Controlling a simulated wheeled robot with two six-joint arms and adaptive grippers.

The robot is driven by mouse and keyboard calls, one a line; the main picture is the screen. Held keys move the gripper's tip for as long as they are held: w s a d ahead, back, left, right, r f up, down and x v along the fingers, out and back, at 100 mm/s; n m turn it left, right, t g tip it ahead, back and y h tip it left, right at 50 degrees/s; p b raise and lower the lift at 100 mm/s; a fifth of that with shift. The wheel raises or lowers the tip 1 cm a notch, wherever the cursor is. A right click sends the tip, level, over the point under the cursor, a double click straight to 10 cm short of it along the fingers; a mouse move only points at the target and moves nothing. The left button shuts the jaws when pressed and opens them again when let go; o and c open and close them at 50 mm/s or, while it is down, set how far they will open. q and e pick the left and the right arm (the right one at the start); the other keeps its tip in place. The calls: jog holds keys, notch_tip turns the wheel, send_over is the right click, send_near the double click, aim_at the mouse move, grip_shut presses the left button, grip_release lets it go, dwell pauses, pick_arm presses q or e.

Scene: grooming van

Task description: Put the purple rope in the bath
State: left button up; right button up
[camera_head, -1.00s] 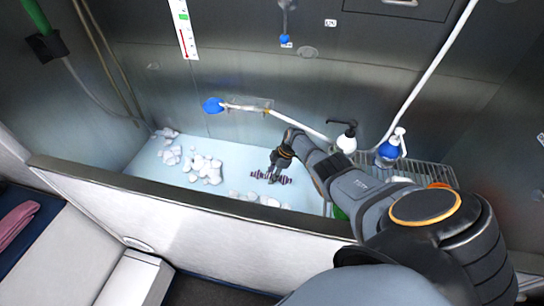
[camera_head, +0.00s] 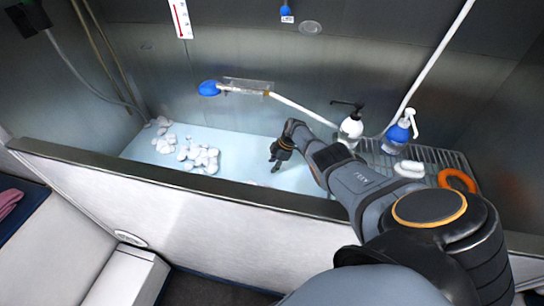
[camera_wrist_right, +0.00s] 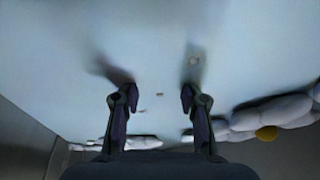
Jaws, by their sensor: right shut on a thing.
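The bath (camera_head: 240,178) is a steel-walled tub with a pale blue floor behind a dark front rim. My right gripper (camera_head: 276,163) reaches down inside it, above the floor. I cannot make the rope out clearly now; only small dark reddish specks show between the fingers, over the pale floor. My left gripper is not in view.
White foam clumps (camera_head: 198,158) lie left of the gripper, and more foam (camera_wrist_right: 275,112) shows in the wrist view. A wire shelf (camera_head: 435,157) at right holds a pump bottle (camera_head: 351,128), a blue spray bottle (camera_head: 398,134) and an orange ring (camera_head: 457,180).

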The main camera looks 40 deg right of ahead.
jog(key=shift+f, duration=0.2)
jog(key=o, duration=1.2)
jog(key=p+v, duration=0.6)
jog(key=v, duration=0.6)
jog(key=shift+a+r, duration=0.1)
jog(key=shift+r, duration=0.15)
